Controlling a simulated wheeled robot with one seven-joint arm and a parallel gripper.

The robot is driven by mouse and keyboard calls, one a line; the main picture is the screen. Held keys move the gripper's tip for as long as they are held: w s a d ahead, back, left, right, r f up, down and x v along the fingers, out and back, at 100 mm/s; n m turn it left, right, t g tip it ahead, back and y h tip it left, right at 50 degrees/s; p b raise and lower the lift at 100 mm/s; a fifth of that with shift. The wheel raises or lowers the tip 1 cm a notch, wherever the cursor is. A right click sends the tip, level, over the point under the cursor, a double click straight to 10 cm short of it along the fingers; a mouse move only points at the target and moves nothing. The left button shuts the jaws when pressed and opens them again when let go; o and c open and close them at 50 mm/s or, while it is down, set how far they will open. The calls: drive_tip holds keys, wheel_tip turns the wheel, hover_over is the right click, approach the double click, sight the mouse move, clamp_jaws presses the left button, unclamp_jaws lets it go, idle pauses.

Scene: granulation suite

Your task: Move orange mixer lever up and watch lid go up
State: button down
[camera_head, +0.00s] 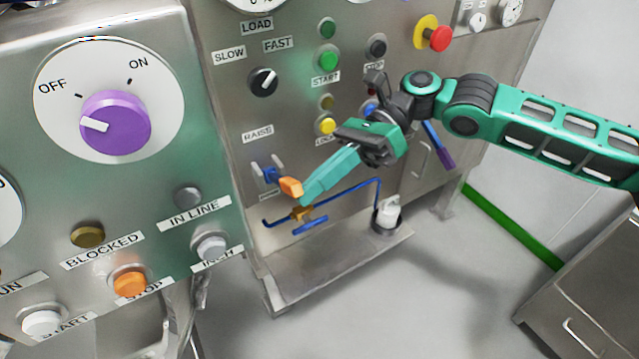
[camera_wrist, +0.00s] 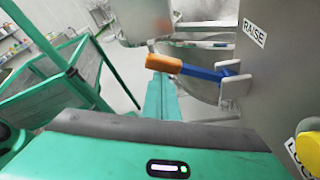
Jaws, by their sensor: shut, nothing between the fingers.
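The orange mixer lever (camera_head: 290,187) has an orange grip on a blue stem and sticks out from the steel panel below the RAISE label (camera_head: 258,133). In the wrist view the orange grip (camera_wrist: 165,64) points left from its blue stem, in a grey bracket (camera_wrist: 235,85). My gripper (camera_head: 304,200) is shut and empty, its fingertips right beside the orange grip in the head view. In the wrist view my gripper (camera_wrist: 158,82) lies just below the grip; I cannot tell whether they touch. The lid cannot be made out for certain.
Below the lever are a blue pipe with a brass valve (camera_head: 303,213) and a steel ledge (camera_head: 330,260). A yellow button (camera_head: 326,125) and a black selector knob (camera_head: 263,81) sit above. A panel with a purple knob (camera_head: 115,122) stands close at left.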

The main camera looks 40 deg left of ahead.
idle(0.4)
wheel_tip(320, 180, down, 4)
drive_tip(key=d+r, duration=0.1)
drive_tip(key=d, duration=0.1)
drive_tip(key=v, duration=0.9)
drive_tip(key=shift+w+f, duration=0.25)
drive_tip(key=shift+w, duration=0.05)
idle(2.6)
idle(0.3)
